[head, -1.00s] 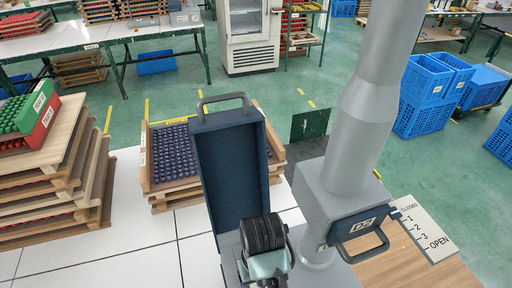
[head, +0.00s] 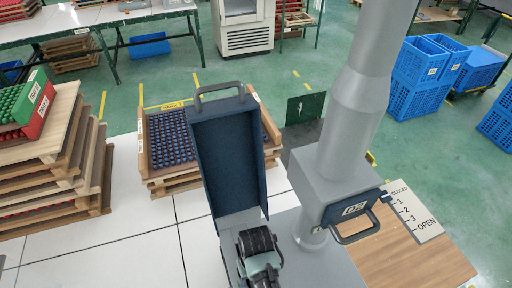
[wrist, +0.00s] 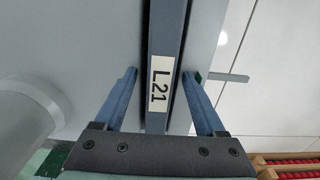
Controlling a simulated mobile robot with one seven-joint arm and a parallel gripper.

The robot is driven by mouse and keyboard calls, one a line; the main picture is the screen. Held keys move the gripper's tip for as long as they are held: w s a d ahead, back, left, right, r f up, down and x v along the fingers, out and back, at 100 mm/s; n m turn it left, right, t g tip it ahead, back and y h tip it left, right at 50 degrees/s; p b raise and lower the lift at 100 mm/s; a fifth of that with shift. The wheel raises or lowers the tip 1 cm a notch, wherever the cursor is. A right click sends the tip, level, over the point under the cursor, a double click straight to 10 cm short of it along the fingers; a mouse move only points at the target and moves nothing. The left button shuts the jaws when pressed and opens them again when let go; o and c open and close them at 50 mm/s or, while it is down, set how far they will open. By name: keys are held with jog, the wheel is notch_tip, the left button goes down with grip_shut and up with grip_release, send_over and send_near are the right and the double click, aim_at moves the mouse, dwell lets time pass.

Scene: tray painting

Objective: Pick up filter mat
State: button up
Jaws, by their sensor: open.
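A dark textured panel that looks like the filter mat (head: 226,160) lies inside a blue open box with a grey handle (head: 194,165), left of the grey column. I cannot tell whether the panel is loose. In the wrist view my gripper (wrist: 159,76) is open, with one blue finger on each side of a dark blue bar labelled L21 (wrist: 167,35). The bar runs between the fingers with small gaps showing. I cannot tell whether the bar belongs to the box. In the head view my wrist is at the near end of the box, and the fingertips are hidden.
A grey column (head: 348,150) with a block marked D2 (head: 340,190) and a handle stands right of the box. A scale plate (head: 412,212) reads CLOSED to OPEN. A wooden tray of blue balls (head: 172,145) is behind left, and stacked trays (head: 60,165) stand farther left.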

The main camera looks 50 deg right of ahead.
jog(key=c, duration=1.1)
grip_shut()
jog(key=shift+r, duration=0.1)
